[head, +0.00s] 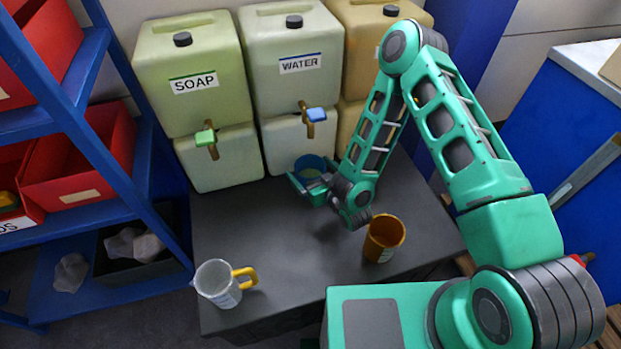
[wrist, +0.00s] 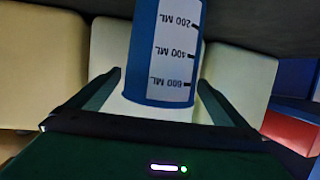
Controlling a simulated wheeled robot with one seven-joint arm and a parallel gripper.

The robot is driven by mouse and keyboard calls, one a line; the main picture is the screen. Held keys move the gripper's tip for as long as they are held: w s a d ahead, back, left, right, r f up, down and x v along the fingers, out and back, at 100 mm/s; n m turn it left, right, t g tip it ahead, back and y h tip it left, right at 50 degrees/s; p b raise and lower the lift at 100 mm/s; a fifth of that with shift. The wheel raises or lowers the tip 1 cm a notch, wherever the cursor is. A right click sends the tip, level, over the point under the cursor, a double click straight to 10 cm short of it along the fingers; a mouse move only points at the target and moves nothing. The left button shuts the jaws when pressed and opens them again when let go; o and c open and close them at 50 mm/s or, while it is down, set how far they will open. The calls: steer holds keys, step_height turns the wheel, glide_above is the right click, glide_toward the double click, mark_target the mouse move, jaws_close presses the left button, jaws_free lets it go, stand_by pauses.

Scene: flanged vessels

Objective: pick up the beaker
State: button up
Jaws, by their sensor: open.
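A blue beaker (head: 310,162) stands on the dark table in front of the water container, partly hidden by my gripper. In the wrist view the beaker (wrist: 165,55) shows a white label with ML marks and appears upside down. My gripper (head: 312,180) is open at the beaker's near side. In the wrist view one finger of my gripper (wrist: 158,92) is on each side of the beaker. I cannot tell whether either finger touches it.
Soap (head: 190,75) and water (head: 290,62) containers with taps stand behind, and a tan container (head: 362,40) beside them. A white jug (head: 218,284) with a yellow handle is at front left. An orange cup (head: 384,238) stands right of centre. The table (head: 265,225) is clear between.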

steer(key=shift+x, duration=2.2)
steer(key=shift+w+r, duration=0.1)
steer(key=shift+r, duration=0.05)
steer(key=shift+c, duration=0.5)
steer(key=c, duration=1.7)
